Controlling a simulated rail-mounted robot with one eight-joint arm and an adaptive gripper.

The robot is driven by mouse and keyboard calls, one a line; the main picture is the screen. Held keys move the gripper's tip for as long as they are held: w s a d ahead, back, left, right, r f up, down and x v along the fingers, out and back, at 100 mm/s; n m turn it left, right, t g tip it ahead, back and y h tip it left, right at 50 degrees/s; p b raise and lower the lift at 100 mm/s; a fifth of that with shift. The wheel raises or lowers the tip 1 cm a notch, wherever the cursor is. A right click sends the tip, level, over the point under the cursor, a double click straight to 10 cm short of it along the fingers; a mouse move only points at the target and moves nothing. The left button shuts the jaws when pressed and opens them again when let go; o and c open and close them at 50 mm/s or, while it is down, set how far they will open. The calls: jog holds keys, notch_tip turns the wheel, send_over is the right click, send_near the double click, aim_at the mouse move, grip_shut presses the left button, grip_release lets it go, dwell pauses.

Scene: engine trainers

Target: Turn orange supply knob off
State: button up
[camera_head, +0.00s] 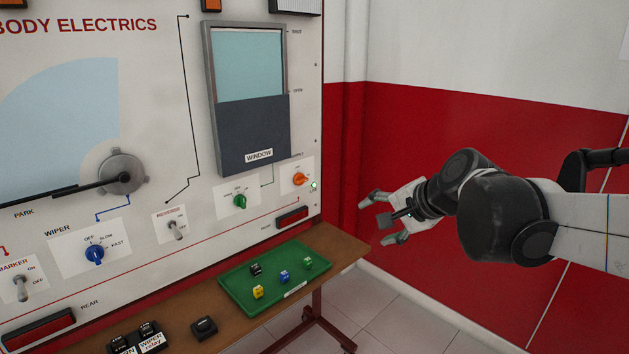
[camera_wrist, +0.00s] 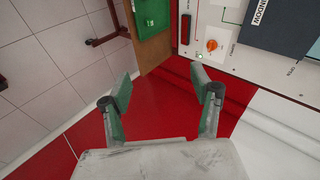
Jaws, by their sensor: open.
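The orange supply knob (camera_head: 299,178) is on a white plate at the lower right of the upright panel, below the window display. A green lamp (camera_head: 314,185) beside it is lit. The knob also shows in the wrist view (camera_wrist: 212,45), at the upper right, beyond the fingertips. My gripper (camera_head: 380,217) is open and empty, to the right of the panel and apart from the knob. In the wrist view its two fingers (camera_wrist: 163,92) are spread wide with nothing between them.
A green knob (camera_head: 240,201) is left of the orange one. A blue wiper knob (camera_head: 94,253) and toggle switches are further left. A green tray (camera_head: 236,284) with several small relays sits on the brown shelf (camera_head: 345,246) below. Clear space lies between my gripper and the panel; a red-and-white wall is behind.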

jog(key=w+a+m+y, duration=0.2)
jog(key=w+a+m, duration=0.2)
jog(key=w, duration=0.8)
jog(key=m+t+y+p, duration=0.2)
jog(key=m+t+y, duration=0.3)
jog(key=m, duration=0.9)
send_near(304, 180)
jog(key=shift+g+y, duration=0.4)
jog(key=shift+g, duration=0.1)
jog(key=x, duration=1)
jog(key=shift+w+d+r, duration=0.1)
jog(key=shift+w, duration=0.15)
jog(key=c, duration=1.2)
